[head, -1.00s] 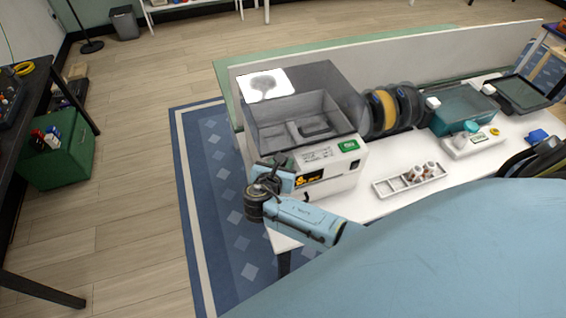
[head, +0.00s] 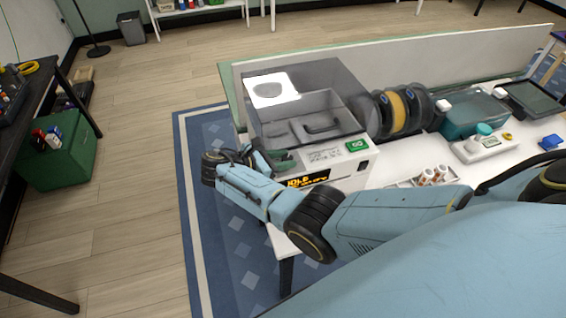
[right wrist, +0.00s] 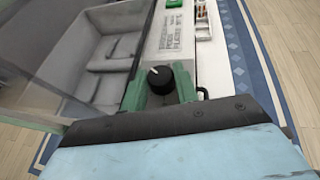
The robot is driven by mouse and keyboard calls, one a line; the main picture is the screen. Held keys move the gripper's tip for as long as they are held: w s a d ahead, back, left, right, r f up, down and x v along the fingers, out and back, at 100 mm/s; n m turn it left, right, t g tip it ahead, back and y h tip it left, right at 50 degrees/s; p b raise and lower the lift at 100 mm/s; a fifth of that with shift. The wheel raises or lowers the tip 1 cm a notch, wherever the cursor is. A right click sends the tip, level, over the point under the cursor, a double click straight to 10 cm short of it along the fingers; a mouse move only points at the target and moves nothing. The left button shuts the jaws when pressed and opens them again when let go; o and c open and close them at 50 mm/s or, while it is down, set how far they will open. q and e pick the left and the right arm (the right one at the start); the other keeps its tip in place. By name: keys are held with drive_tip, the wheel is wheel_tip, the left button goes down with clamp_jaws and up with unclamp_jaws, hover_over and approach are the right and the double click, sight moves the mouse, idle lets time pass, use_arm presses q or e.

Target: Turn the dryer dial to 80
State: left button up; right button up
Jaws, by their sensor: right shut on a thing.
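The dryer (head: 352,172) is a white box with a grey bin under a clear lid, at the table's left end in the head view. Its black dial (right wrist: 160,79) shows in the right wrist view, with a small white mark toward the upper left; I cannot read a value from it. My right gripper (head: 284,161) is at the left end of the dryer's top panel in the head view, hiding the dial there. In the right wrist view its green fingers (right wrist: 160,90) are on both sides of the dial, shut on it. My left gripper is not in view.
The dryer has a lit orange display (head: 307,180) on its front and a green GO button (head: 356,145). Filament spools (head: 398,110) and a teal bin (head: 470,112) stand to its right.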

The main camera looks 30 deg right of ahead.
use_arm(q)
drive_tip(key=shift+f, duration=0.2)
use_arm(e)
drive_tip(key=shift+g, duration=0.3)
drive_tip(key=o, duration=1)
drive_tip(key=shift+d, duration=0.1)
drive_tip(key=shift+c, duration=0.2)
